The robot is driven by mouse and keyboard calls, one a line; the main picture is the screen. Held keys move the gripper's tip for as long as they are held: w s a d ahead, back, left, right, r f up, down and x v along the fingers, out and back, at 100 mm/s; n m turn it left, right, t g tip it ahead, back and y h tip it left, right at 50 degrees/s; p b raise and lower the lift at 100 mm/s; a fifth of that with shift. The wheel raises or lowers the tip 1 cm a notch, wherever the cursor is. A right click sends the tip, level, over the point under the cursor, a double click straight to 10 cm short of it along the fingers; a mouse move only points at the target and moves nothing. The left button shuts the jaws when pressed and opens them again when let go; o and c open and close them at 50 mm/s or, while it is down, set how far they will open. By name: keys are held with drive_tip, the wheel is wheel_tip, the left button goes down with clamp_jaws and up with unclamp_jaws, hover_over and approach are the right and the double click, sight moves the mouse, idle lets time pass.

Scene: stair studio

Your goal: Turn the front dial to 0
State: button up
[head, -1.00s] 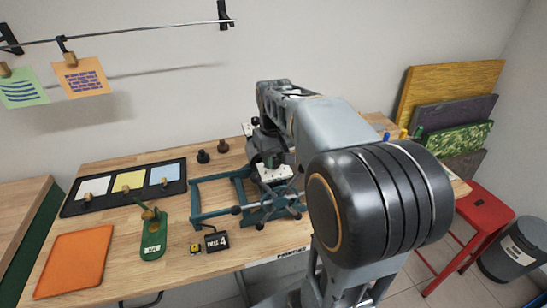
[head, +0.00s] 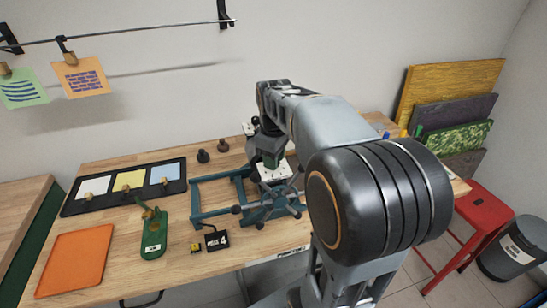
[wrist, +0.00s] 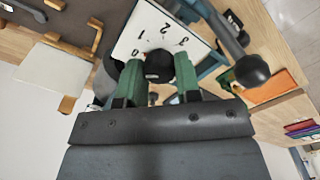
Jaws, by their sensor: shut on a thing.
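The front dial (wrist: 159,66) is a black round knob on a white plate (wrist: 146,28) with black numbers in the wrist view. The plate also shows in the head view (head: 276,174), on a blue-green press frame (head: 212,181) on the wooden table. My gripper (wrist: 160,76) has green fingers on both sides of the knob and is shut on it. In the head view my gripper (head: 271,160) is small and partly covered by my own wrist. The dial's pointer mark and exact setting are too small to tell.
A spoked handle with dark knobs (head: 236,210) stands at the press's front. A green stand (head: 152,240), an orange tray (head: 75,262) and a small black box (head: 215,240) lie to the left. A red stool (head: 475,210) stands at the right.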

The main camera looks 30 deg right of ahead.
drive_tip(key=shift+w+r, duration=0.1)
idle(0.3)
drive_tip(key=o, duration=0.9)
wheel_tip(320, 180, up, 14)
drive_tip(key=shift+f, duration=0.15)
idle(0.5)
